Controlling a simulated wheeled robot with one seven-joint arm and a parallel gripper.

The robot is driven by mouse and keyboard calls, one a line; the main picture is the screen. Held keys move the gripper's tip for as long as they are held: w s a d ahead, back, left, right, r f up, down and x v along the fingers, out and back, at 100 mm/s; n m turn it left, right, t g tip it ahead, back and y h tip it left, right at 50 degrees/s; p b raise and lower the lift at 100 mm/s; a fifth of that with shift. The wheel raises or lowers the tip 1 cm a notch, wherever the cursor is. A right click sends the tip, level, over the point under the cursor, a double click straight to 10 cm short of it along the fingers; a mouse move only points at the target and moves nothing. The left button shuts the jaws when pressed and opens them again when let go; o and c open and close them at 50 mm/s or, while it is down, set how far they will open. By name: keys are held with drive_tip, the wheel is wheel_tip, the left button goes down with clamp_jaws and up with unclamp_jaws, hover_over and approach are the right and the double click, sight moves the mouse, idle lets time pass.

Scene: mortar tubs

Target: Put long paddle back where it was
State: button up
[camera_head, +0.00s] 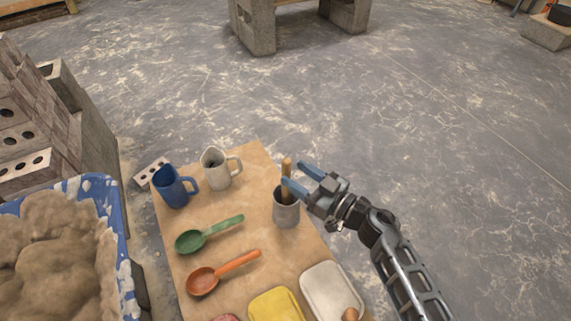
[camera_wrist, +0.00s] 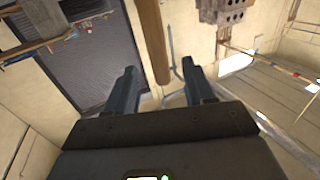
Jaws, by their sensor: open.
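The long paddle (camera_head: 287,166) stands upright in a grey cup (camera_head: 286,210) on the board, with its wooden handle sticking up above the rim. Its lower end is hidden inside the cup. My gripper (camera_head: 297,174) is open at the height of the handle, just above and to the right of the cup. In the wrist view the brown handle (camera_wrist: 152,40) shows beyond and between the two fingers of my gripper (camera_wrist: 162,85). I cannot tell whether a finger touches it.
A blue mortar tub (camera_head: 122,262) stands left.

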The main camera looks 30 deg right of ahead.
drive_tip(key=v, duration=0.6)
drive_tip(key=shift+s+p, duration=0.2)
drive_tip(key=shift+p, duration=0.1)
drive_tip(key=shift+s, duration=0.1)
drive_tip(key=s+a+r+m+h, duration=0.1)
drive_tip(key=s+r, duration=0.4)
drive_tip(key=s, duration=0.5)
drive_tip(key=s+a+r+m+g+h, duration=0.1)
drive_tip(key=s+r+m+h, duration=0.1)
drive_tip(key=s+r, duration=0.4)
drive_tip(key=s+a+r+m+h, duration=0.1)
drive_tip(key=s+r, duration=0.4)
drive_tip(key=s, duration=0.9)
drive_tip(key=a+h, duration=0.1)
drive_tip(key=h, duration=0.1)
drive_tip(key=shift+s+r+m+g+h, duration=0.25)
drive_tip(key=shift+s+m+g+h, duration=0.05)
drive_tip(key=shift+s+g+h, duration=0.1)
wheel_tip(320, 180, up, 7)
drive_tip(key=p, duration=0.7)
drive_tip(key=shift+r, duration=0.2)
